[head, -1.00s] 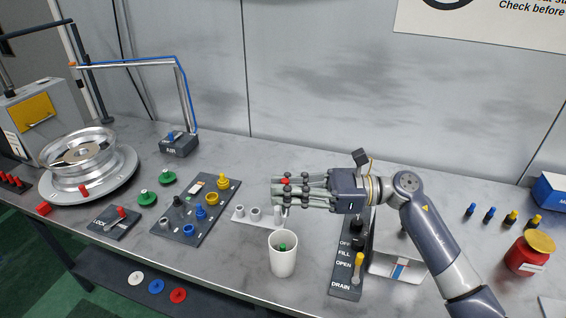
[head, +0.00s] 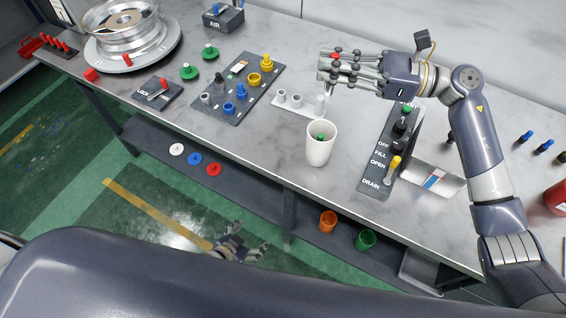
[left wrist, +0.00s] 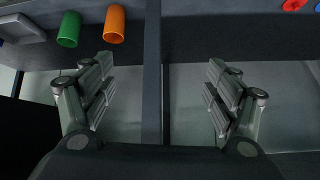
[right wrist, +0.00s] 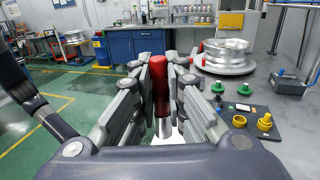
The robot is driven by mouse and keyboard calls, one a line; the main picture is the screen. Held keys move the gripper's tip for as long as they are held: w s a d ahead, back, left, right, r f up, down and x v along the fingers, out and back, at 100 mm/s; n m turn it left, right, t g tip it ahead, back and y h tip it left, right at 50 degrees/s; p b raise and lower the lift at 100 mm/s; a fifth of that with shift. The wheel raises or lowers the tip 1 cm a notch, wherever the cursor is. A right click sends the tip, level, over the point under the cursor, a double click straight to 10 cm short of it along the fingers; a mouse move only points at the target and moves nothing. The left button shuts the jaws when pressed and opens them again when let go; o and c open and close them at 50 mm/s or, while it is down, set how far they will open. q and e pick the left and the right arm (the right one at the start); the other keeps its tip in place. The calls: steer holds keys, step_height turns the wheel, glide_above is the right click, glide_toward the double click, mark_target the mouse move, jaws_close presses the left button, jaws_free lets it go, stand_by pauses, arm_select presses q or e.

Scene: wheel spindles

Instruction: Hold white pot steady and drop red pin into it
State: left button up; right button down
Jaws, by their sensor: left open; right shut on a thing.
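The white pot (head: 319,150) stands upright on the workbench, with a green piece (head: 320,137) showing inside it. My right gripper (head: 326,68) is shut on the red pin (right wrist: 160,90), which points downward between the fingers in the right wrist view. In the head view only a bit of the red pin (head: 335,55) shows. This gripper is behind the pot, near the small white holder, apart from the pot. My left gripper (head: 252,243) is open and empty, low in front of the bench; the left wrist view shows its spread fingers facing the bench's underside.
The bench front edge and lower shelf (head: 240,175) lie between my left gripper and the pot. Orange (head: 328,222) and green (head: 366,239) cups and several discs sit on the shelf. The drain control panel (head: 392,155) stands right of the pot, the white holder (head: 297,106) behind it.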

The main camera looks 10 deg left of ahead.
arm_select(q)
steer(key=w+d+r+m+t+h, duration=0.1)
steer(key=d+r+h, duration=0.2)
steer(key=d+r, duration=0.35)
steer(key=d+r+m+t+h, duration=0.15)
steer(key=d+r, duration=0.25)
steer(key=r, duration=0.6)
steer(key=w+d+r+m+h, duration=0.1)
steer(key=d+r+h, duration=0.3)
steer(key=r, duration=0.5)
steer(key=n+t, duration=0.1)
steer(key=t, duration=0.2)
glide_toward(320, 145)
steer(key=shift+y, duration=0.45)
steer(key=w+f, duration=0.1)
steer(key=w+a+f, duration=0.1)
steer(key=f, duration=0.1)
steer(key=shift+w, duration=0.25)
steer(key=x, duration=1.1)
steer(key=shift+d, duration=0.3)
steer(key=shift+w+f, duration=0.1)
steer(key=c, duration=1.2)
